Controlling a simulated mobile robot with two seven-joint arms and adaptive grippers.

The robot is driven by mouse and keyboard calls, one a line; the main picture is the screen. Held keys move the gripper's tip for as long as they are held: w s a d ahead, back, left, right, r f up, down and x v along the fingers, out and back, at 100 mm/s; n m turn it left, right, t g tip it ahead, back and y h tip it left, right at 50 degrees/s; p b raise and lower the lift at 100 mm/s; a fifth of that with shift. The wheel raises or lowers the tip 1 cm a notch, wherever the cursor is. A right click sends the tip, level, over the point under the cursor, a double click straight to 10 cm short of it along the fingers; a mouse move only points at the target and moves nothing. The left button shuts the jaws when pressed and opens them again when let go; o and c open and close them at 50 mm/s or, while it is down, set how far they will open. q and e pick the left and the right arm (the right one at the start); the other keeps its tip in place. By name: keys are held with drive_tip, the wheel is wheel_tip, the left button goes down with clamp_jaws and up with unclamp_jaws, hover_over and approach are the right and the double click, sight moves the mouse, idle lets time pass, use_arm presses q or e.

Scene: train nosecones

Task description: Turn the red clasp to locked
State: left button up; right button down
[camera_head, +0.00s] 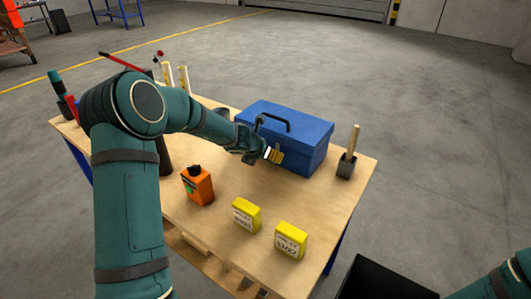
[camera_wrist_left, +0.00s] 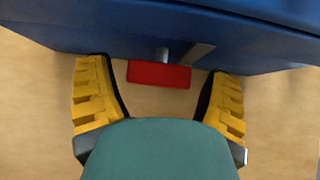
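The red clasp (camera_wrist_left: 159,74) shows in the left wrist view as a flat red bar, lying sideways across the front of the blue toolbox (camera_wrist_left: 120,25). A grey stub joins it to the box, with a grey strip beside it. My left gripper (camera_wrist_left: 158,92) is open, its yellow fingers on either side of the clasp and apart from it. In the head view the left gripper (camera_head: 274,155) is at the front of the blue toolbox (camera_head: 293,130), and the clasp is hidden. My right gripper is out of view; only part of that arm shows at the lower right.
A black bin (camera_head: 385,280) is at the bottom right.

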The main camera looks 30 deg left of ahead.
use_arm(q)
drive_tip(key=shift+s, duration=0.15)
drive_tip(key=v, duration=1.2)
drive_tip(key=shift+a, duration=0.1)
idle(0.4)
